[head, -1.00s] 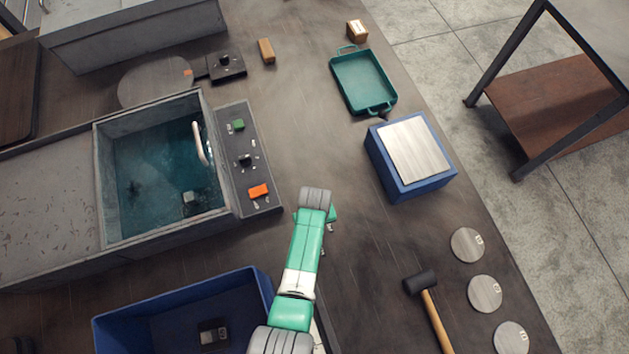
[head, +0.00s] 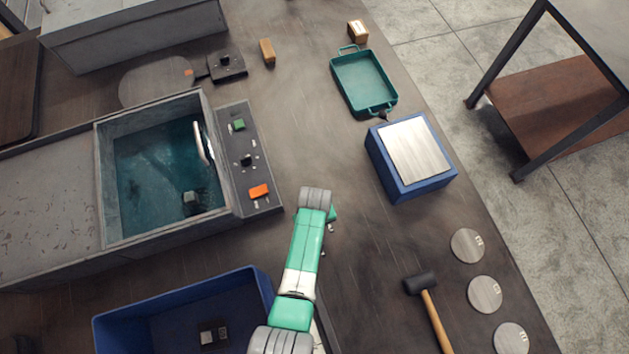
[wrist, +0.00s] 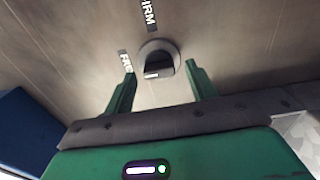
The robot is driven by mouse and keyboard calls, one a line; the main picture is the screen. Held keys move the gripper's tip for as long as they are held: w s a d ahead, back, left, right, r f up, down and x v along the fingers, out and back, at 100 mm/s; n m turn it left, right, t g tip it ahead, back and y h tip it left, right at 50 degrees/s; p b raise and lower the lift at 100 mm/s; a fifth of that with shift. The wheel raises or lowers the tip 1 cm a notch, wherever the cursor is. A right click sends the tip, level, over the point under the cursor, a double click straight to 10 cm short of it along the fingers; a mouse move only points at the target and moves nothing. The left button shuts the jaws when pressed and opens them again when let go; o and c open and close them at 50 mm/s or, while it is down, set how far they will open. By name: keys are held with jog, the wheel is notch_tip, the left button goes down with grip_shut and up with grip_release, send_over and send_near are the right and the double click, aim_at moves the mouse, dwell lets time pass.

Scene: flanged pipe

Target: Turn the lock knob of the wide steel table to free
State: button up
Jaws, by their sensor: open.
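The lock knob (wrist: 158,62) shows in the wrist view as a dark round knob with a raised grip, set on a brown-grey steel surface (wrist: 225,35). A label reading "FIRM" (wrist: 148,14) is above it, and a partly covered label starting "FR" (wrist: 126,61) is to its left. Which label the knob points at is not clear. My gripper (wrist: 160,72) is open, with one green finger on either side of the knob's near part and visible gaps to it. In the head view my green arm reaches over the dark worktop (head: 300,120); the knob is hidden there.
In the head view a water tank (head: 150,108) with a control panel (head: 250,160) stands left of my arm. A blue tub (head: 120,325) is below it. A blue block (head: 385,180), mallet (head: 420,284) and several steel discs (head: 485,294) lie to the right.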

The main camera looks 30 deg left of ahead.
notch_tip(320, 180, up, 8)
jog(key=shift+f+p, duration=0.1)
jog(key=shift+p, duration=1.15)
